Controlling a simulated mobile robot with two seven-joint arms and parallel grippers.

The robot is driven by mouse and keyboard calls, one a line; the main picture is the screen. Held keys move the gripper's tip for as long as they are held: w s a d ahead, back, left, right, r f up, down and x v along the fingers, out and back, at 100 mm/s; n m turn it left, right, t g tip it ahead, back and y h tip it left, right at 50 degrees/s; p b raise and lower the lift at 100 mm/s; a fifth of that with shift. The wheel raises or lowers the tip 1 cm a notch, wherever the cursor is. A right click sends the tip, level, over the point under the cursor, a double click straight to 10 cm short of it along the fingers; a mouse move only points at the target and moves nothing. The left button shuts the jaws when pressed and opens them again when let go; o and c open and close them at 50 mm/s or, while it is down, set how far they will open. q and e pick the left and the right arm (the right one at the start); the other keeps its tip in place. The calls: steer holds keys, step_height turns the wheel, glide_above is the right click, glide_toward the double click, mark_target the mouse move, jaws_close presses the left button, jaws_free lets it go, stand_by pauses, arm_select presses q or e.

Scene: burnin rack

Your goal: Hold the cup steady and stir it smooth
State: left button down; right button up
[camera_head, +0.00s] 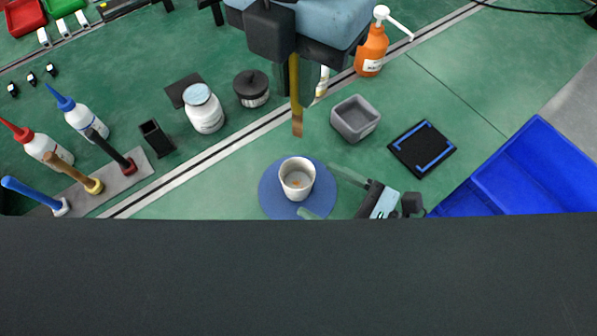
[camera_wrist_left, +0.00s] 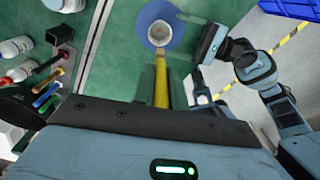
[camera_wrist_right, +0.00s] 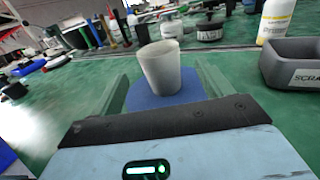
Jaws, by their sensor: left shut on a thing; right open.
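A white cup (camera_head: 297,179) stands upright on a round blue mat (camera_head: 269,192); a small tan patch shows inside it. My left gripper (camera_head: 294,82) is shut on a yellow stirring stick (camera_head: 296,112) with a brownish flat tip. The stick points down, its tip above and apart from the cup in the head view. It also shows in the left wrist view (camera_wrist_left: 161,82). My right gripper (camera_head: 318,190) is open, low at the mat, with its fingers on either side of the cup. In the right wrist view the cup (camera_wrist_right: 162,68) stands between the fingers, with gaps visible.
A grey square bin (camera_head: 355,118), a black pad with blue marks (camera_head: 422,148) and an orange pump bottle (camera_head: 371,52) stand right of the stick. A white jar (camera_head: 204,108) and black-lidded pot (camera_head: 252,88) stand left. A blue crate (camera_head: 530,165) is at right.

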mark_target(297, 177)
steer(key=shift+x, duration=3.1)
steer(key=shift+c, duration=0.2)
steer(key=c, duration=1)
arm_select(q)
steer(key=shift+w+a+f+g+h, duration=0.25)
steer(key=shift+f+g, duration=0.1)
steer(key=shift+f, duration=0.5)
steer(key=shift+w+a+f+g+h, duration=0.2)
steer(key=shift+f+g, duration=0.1)
steer(key=shift+f, duration=0.55)
steer(key=shift+w+a+f+g+h, duration=0.15)
steer(key=shift+w+f+g+h, duration=0.15)
steer(key=shift+f, duration=0.55)
